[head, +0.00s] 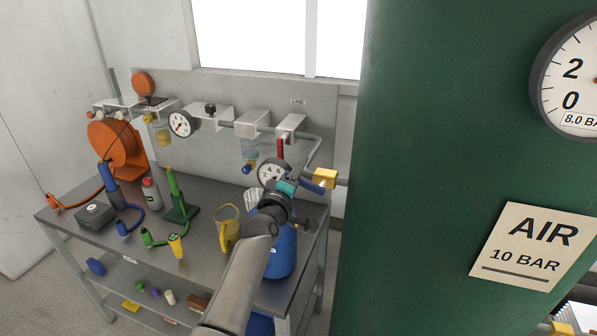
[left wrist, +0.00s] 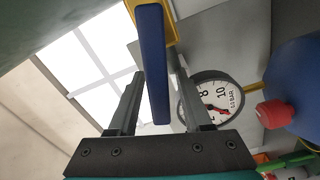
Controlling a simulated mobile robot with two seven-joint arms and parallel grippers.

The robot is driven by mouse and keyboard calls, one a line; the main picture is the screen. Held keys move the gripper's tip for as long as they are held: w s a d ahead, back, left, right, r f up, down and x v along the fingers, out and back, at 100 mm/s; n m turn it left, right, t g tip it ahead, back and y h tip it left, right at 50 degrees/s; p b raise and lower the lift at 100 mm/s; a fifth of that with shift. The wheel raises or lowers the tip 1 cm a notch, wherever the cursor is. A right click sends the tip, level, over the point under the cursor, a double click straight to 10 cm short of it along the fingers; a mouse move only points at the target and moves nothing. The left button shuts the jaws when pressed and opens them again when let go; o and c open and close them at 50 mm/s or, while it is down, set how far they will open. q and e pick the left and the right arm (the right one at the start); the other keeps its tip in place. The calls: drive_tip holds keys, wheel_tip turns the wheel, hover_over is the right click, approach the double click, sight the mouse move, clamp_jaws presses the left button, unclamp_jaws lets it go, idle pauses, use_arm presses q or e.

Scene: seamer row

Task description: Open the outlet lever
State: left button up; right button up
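The outlet lever (head: 312,187) is a blue bar on a yellow valve body (head: 325,177) at the end of the grey pipe, beside the green tank. In the left wrist view the lever (left wrist: 158,100) runs down from the yellow valve (left wrist: 168,28) between my fingers. My left gripper (head: 302,184) is at the lever; its two fingers (left wrist: 158,72) stand one on each side of the bar. A narrow gap seems to show on both sides, so it is open. My right gripper is not in view.
A large green tank (head: 430,150) fills the right side. A gauge (head: 270,172) and a red lever (head: 280,149) are close to my gripper.

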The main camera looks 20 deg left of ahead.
use_arm(q)
drive_tip(key=shift+s, duration=0.15)
drive_tip(key=s, duration=1.5)
drive_tip(key=shift+a, duration=0.25)
drive_tip(key=s+d+f+m+g+b, duration=0.1)
drive_tip(key=s+f+m+g+b, duration=0.25)
drive_tip(key=f, duration=1.15)
drive_tip(key=s+d+f+m+g+b, duration=0.25)
drive_tip(key=s+f, duration=0.25)
drive_tip(key=f, duration=0.9)
drive_tip(key=s+d+f+m+g+b, duration=0.1)
drive_tip(key=s+f+m+g+b, duration=0.3)
drive_tip(key=f, duration=1.1)
drive_tip(key=s+a+f+m+g+b, duration=0.1)
drive_tip(key=s+f+m+g, duration=0.1)
drive_tip(key=s+f, duration=0.5)
drive_tip(key=s+a+f+m+g+b, duration=0.1)
drive_tip(key=s+f, duration=0.6)
drive_tip(key=s, duration=0.7)
drive_tip(key=s+a+f+m+g+b, duration=0.1)
drive_tip(key=s+f+m+g+b, duration=0.1)
drive_tip(key=s+f, duration=0.6)
drive_tip(key=s+m+g, duration=0.1)
drive_tip(key=s+g, duration=0.1)
drive_tip(key=s, duration=0.1)
drive_tip(key=shift+a+m+y+b, duration=0.25)
drive_tip(key=shift+m+y+b, duration=0.05)
drive_tip(key=shift+m+b, duration=0.1)
